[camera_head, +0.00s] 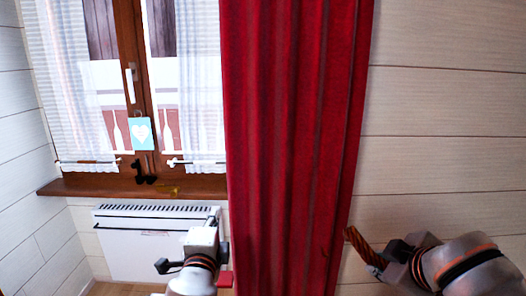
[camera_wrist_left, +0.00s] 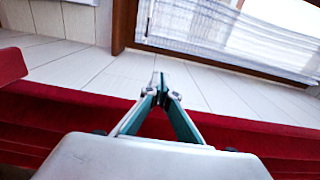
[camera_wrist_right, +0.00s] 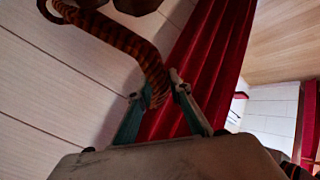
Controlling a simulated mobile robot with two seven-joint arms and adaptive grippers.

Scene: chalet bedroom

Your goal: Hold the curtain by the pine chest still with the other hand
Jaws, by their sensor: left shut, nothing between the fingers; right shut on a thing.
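The red curtain (camera_head: 290,130) hangs in folds to the right of the window in the head view. It also shows in the right wrist view (camera_wrist_right: 208,60) and the left wrist view (camera_wrist_left: 50,105). My right gripper (camera_wrist_right: 160,90) is shut on a twisted brown-orange rope (camera_wrist_right: 110,38), beside the curtain's right edge; this rope also shows in the head view (camera_head: 364,246). My left gripper (camera_wrist_left: 160,84) is shut and empty near the curtain's left side; the head view shows it from behind (camera_head: 213,222). I cannot tell whether it touches the cloth. The pine chest is not in view.
A white radiator (camera_head: 140,243) stands under the wooden window sill (camera_head: 90,187), close to my left gripper. White plank wall (camera_head: 440,130) is bare right of the curtain.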

